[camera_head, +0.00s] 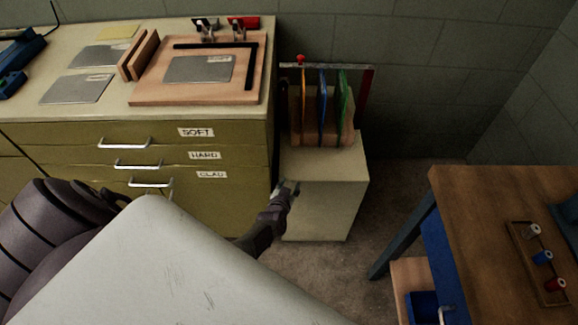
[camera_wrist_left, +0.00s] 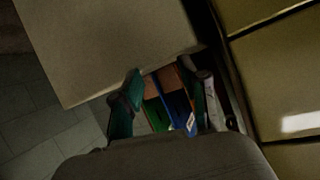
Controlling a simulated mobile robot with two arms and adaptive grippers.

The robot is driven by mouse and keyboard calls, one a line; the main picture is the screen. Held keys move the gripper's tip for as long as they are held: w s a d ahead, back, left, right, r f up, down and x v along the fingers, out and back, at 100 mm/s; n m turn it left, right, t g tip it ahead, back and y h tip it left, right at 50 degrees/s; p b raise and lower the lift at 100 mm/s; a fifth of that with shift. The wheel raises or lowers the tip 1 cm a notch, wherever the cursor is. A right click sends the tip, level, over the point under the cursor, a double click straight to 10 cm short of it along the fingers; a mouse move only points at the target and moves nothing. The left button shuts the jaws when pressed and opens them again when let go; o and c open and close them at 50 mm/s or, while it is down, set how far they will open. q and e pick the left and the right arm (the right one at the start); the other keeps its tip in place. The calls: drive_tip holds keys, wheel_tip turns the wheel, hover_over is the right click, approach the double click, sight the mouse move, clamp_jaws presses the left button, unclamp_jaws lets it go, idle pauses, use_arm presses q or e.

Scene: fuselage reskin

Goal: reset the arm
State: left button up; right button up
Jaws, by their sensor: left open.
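My left arm comes in from the left in the head view. Its dark gripper (camera_head: 287,190) is in front of the pale cabinet (camera_head: 325,196), next to the drawer unit. In the left wrist view the left gripper (camera_wrist_left: 165,92) has its fingers apart. Green, blue and orange pieces show between and beyond them; I cannot tell whether any touch the fingers. My right gripper is in neither view.
A rack (camera_head: 368,90) with coloured upright pieces stands on the pale cabinet. The drawer unit (camera_head: 75,140) holds a wooden board (camera_head: 145,92) and grey sheets. A wooden table (camera_head: 470,215) stands right. A large pale surface covers the bottom foreground. Floor shows between cabinet and table.

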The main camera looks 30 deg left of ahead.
use_arm(q)
drive_tip(key=s+d+f+m+g+h, duration=0.1)
drive_tip(key=s+d+f+g, duration=0.1)
drive_tip(key=s+f, duration=0.35)
drive_tip(key=s+d+f+m+g+h, duration=0.1)
drive_tip(key=s+d+f, duration=0.2)
drive_tip(key=s+f, duration=0.3)
drive_tip(key=s+d+f+g, duration=0.1)
drive_tip(key=s+f+g, duration=0.1)
drive_tip(key=s, duration=1)
drive_tip(key=s+d+f+m+g+h, duration=0.1)
drive_tip(key=s+f+g, duration=0.2)
drive_tip(key=s, duration=0.9)
drive_tip(key=s+d+f+m+g, duration=0.1)
drive_tip(key=s+d+f+g, duration=0.1)
drive_tip(key=s, duration=1)
wheel_tip(320, 180, down, 2)
drive_tip(key=shift+f+g+h, duration=0.15)
drive_tip(key=shift+g+h, duration=0.25)
drive_tip(key=shift+g, duration=0.3)
drive_tip(key=shift+d, duration=0.1)
